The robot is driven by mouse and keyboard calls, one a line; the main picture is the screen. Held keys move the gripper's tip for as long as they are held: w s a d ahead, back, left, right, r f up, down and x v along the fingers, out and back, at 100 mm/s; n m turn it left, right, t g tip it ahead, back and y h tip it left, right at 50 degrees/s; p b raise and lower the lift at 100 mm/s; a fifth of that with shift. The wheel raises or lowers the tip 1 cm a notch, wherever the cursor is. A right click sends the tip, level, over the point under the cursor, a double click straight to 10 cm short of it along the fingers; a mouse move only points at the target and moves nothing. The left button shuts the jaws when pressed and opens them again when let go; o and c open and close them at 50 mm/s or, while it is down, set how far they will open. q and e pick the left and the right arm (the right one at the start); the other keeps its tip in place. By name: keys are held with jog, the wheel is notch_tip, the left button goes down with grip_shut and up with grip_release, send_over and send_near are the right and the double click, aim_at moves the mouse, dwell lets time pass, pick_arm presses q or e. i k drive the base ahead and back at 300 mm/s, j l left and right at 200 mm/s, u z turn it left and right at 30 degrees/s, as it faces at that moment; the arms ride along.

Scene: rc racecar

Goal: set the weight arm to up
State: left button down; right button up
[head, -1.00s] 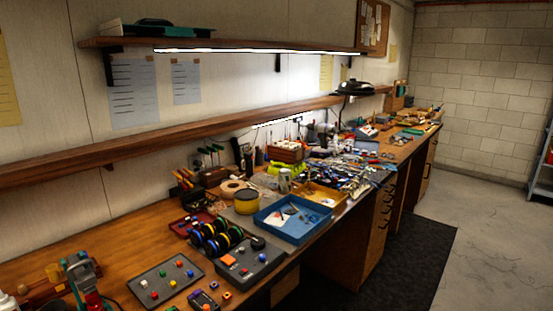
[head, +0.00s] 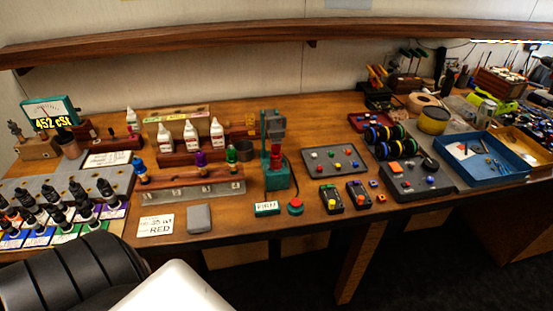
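A teal stand (head: 277,180) with an upright column stands near the front middle of the bench in the head view. A red and grey block (head: 275,128) sits at its upper part. Which piece is the weight arm, and whether it is up or down, I cannot tell at this size. A small sign reading "FIRM" (head: 267,208) and a red button (head: 295,206) are in front of the stand. Neither of my grippers is in view; parts of my own body fill the lower left.
Left of the stand is a wooden rack (head: 195,189), with white bottles (head: 191,139) behind. Several dark bottles (head: 78,192) stand at the left. A grey tray (head: 335,158) with coloured knobs, small dark boxes (head: 358,195) and a blue tray (head: 490,178) lie to the right.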

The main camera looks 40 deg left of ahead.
aim_at(275, 132)
jog(key=k+j+u, duration=0.1)
jog(key=u, duration=1.05)
jog(key=i+l, duration=0.3)
jog(key=i, duration=0.2)
jog(key=i+l+z, duration=0.1)
jog(key=i+l, duration=0.2)
jog(key=i, duration=0.15)
